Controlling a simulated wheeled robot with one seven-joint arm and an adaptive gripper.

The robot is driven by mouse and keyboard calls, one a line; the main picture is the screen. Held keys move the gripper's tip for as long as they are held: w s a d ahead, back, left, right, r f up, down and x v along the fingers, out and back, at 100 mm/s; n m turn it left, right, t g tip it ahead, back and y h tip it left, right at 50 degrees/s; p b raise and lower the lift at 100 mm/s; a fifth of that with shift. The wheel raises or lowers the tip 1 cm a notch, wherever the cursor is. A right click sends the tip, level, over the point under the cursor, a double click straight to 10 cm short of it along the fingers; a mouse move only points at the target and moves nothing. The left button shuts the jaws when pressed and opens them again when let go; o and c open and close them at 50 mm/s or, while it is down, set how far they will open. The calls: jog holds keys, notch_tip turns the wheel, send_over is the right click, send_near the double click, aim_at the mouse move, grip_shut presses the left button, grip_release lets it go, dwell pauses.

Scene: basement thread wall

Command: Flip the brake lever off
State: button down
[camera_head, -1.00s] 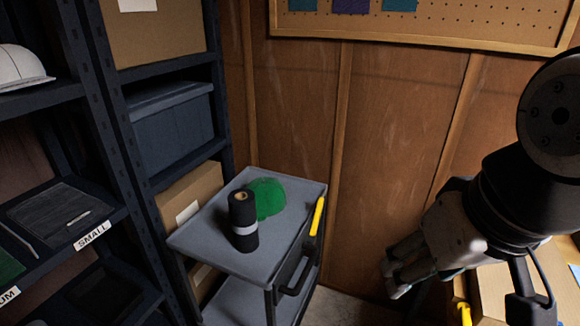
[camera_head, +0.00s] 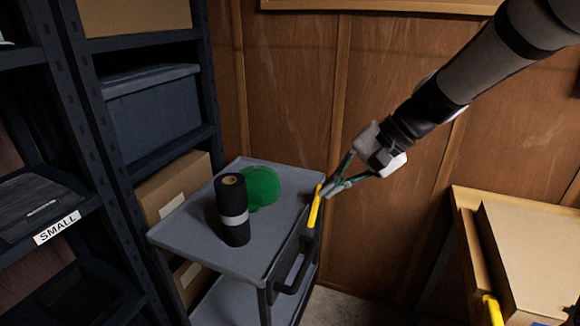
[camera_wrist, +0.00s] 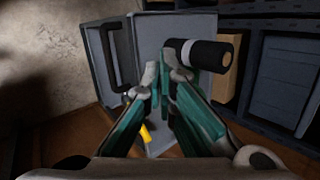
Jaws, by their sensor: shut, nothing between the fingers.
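The yellow brake lever (camera_head: 314,208) stands at the right edge of the grey cart (camera_head: 190,250), slanting up and slightly right. My gripper (camera_head: 330,189) is shut and empty, with its fingertips just to the right of the lever's upper end. I cannot tell whether they touch it. In the wrist view the fingertips (camera_wrist: 160,75) are together, and a piece of the yellow lever (camera_wrist: 146,133) shows between the fingers, partly hidden by them.
A black roll (camera_head: 232,205) with a grey band and a green round item (camera_head: 262,187) are on the cart top. A dark shelf rack (camera_head: 105,170) stands left. A wooden surface with a carton (camera_head: 530,255) and another yellow piece (camera_head: 493,310) are at right.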

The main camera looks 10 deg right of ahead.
jog(key=w+d+f+m+t+y+b, duration=0.2)
jog(key=w+d+f+m+b, duration=0.1)
jog(key=w+f, duration=0.4)
jog(key=w+d+f+m+t+y+b, duration=0.1)
jog(key=w+d+f+m+b, duration=0.1)
jog(key=w+d+f, duration=0.5)
jog(key=m+t+b, duration=0.4)
jog(key=m+t, duration=0.2)
send_near(315, 210)
jog(key=w+d+f, duration=0.1)
jog(key=w+d, duration=0.6)
jog(key=shift+w+d+f, duration=0.25)
jog(key=shift+w, duration=0.1)
jog(key=shift+n, duration=0.3)
jog(key=b+x, duration=0.2)
jog(key=x, duration=0.8)
jog(key=shift+s+a+r, duration=0.45)
jog(key=shift+s+r, duration=0.2)
jog(key=shift+s, duration=0.1)
jog(key=shift+s+a+r, duration=0.45)
jog(key=shift+s+r, duration=0.15)
jog(key=shift+s, duration=0.15)
jog(key=shift+b, duration=0.4)
